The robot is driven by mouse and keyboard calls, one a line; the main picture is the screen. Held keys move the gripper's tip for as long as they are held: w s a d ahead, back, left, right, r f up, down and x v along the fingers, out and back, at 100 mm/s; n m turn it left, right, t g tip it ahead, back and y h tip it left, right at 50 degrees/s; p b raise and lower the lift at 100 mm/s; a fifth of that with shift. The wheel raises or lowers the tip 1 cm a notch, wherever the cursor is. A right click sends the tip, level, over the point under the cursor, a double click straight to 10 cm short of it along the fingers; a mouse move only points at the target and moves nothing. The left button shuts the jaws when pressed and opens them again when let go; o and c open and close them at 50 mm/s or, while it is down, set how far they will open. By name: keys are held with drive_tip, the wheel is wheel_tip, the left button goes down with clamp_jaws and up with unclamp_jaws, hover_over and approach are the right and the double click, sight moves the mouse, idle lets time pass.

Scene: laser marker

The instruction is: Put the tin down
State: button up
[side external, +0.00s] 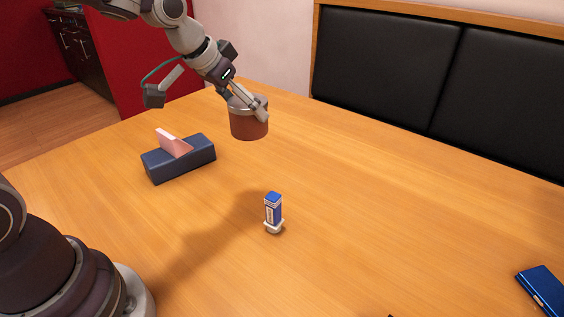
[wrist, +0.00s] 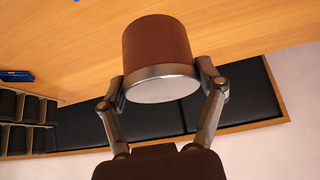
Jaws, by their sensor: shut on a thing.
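The tin (side external: 249,123) is a reddish-brown cylinder with a silver rim. My gripper (side external: 249,104) is shut on it near the rim in the side external view. The tin appears to be held above the far part of the wooden table, though its exact height is hard to tell. In the wrist view the tin (wrist: 157,45) sits between the two fingers of my gripper (wrist: 161,85), with its silver-rimmed end toward the camera.
A dark blue block (side external: 180,165) with a pink piece (side external: 174,143) in it stands on the table (side external: 370,210) at left. A small blue-and-white item (side external: 273,210) stands mid-table. A blue object (side external: 543,290) lies at lower right. Black seat backs (side external: 385,65) line the far side. The table's right half is mostly clear.

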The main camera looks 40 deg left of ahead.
drive_tip(key=s+d+f+m+g+h, duration=0.3)
drive_tip(key=s+d+f+m+g, duration=0.1)
drive_tip(key=d+m, duration=0.6)
drive_tip(key=s+d+f+m+g+h, duration=0.3)
drive_tip(key=s+d+f+m+g, duration=0.1)
drive_tip(key=d+m, duration=0.5)
drive_tip(key=shift+m, duration=0.3)
drive_tip(key=f, duration=0.8)
drive_tip(key=shift+s+d, duration=0.25)
drive_tip(key=shift+s, duration=0.05)
drive_tip(key=shift+f, duration=0.1)
drive_tip(key=o, duration=1.2)
drive_tip(key=shift+f, duration=0.1)
